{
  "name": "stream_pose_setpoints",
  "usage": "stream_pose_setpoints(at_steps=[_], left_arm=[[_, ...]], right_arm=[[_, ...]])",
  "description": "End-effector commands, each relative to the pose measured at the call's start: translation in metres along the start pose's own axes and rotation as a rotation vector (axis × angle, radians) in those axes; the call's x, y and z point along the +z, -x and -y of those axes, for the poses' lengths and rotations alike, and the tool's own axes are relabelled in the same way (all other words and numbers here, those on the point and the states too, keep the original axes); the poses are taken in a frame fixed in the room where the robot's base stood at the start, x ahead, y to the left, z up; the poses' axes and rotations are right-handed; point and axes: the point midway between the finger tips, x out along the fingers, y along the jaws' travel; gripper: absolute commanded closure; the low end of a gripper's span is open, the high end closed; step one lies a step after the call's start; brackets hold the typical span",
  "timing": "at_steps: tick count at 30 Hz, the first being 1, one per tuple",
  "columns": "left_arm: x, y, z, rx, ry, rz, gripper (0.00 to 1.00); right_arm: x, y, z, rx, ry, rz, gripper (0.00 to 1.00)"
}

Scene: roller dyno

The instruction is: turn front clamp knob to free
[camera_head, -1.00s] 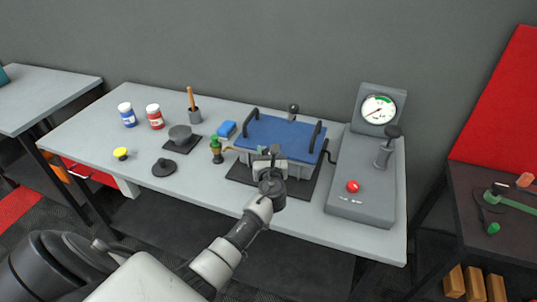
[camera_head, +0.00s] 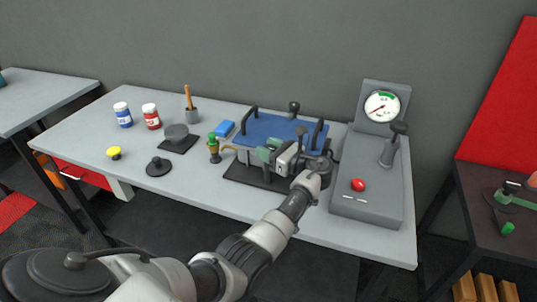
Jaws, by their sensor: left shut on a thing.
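The roller dyno fixture is a grey block with a blue top (camera_head: 270,128) and black handles, on a dark base plate (camera_head: 245,174). My left gripper (camera_head: 269,152) is at the front side of the block, reaching in from the right with its fingers to the left. It is shut on the front clamp knob, which the fingers and wrist mostly hide; its setting cannot be read. Green shows at the fingers. A dark round head on a stem (camera_head: 301,131) rises beside the gripper. A dark rear knob (camera_head: 294,107) stands behind the block. My right gripper is out of view.
A grey console with a gauge (camera_head: 382,106), a lever (camera_head: 394,145) and a red button (camera_head: 358,185) stands close on the right. A green-topped brass fitting (camera_head: 213,147) stands left of the block. Jars, a yellow knob (camera_head: 114,153) and a black disc (camera_head: 159,166) lie farther left.

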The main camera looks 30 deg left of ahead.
Motion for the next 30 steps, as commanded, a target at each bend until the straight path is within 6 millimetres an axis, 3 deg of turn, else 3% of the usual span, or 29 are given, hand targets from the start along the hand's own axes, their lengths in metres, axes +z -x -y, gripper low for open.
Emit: stream_pose_setpoints(at_steps=[7,23,24,28,30], left_arm=[[-0.0014,0.0000,0.0002,0.080,0.000,-0.001,0.80],[-0.0008,-0.0003,-0.0004,0.101,-0.001,-0.001,0.80],[-0.0008,-0.0003,-0.0004,0.101,-0.001,-0.001,0.52],[-0.0006,-0.0004,-0.0003,0.101,-0.001,-0.001,0.32],[-0.0005,-0.0004,-0.0003,0.100,-0.001,-0.001,0.31]], right_arm=[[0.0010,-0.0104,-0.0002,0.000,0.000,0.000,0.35],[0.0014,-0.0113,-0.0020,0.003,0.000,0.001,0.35],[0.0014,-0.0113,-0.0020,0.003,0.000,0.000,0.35],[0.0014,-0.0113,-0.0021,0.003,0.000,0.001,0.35],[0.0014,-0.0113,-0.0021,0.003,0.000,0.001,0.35]])
